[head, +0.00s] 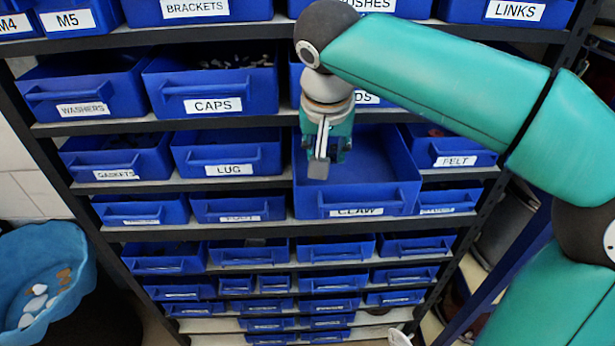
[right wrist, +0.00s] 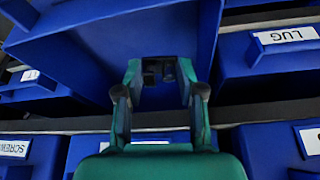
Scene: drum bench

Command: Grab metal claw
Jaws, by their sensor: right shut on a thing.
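The drawer labelled CLAW (head: 395,185) is pulled out from the rack, and the visible part of its blue floor looks bare. My right gripper (head: 320,165) points down into this drawer from above, towards its left back part. In the right wrist view, my right gripper (right wrist: 160,93) is shut with its fingers spaced apart on a small dark piece, the metal claw (right wrist: 158,72). The claw's full shape is hidden, and I cannot tell whether it touches the drawer floor. My left gripper is not in view.
Blue labelled drawers fill the rack, with CAPS (head: 213,92) and LUG (head: 228,155) to the left and FELT (head: 450,150) to the right. A shelf edge lies close behind my right gripper. A blue tub (head: 70,235) with small pieces stands at the lower left.

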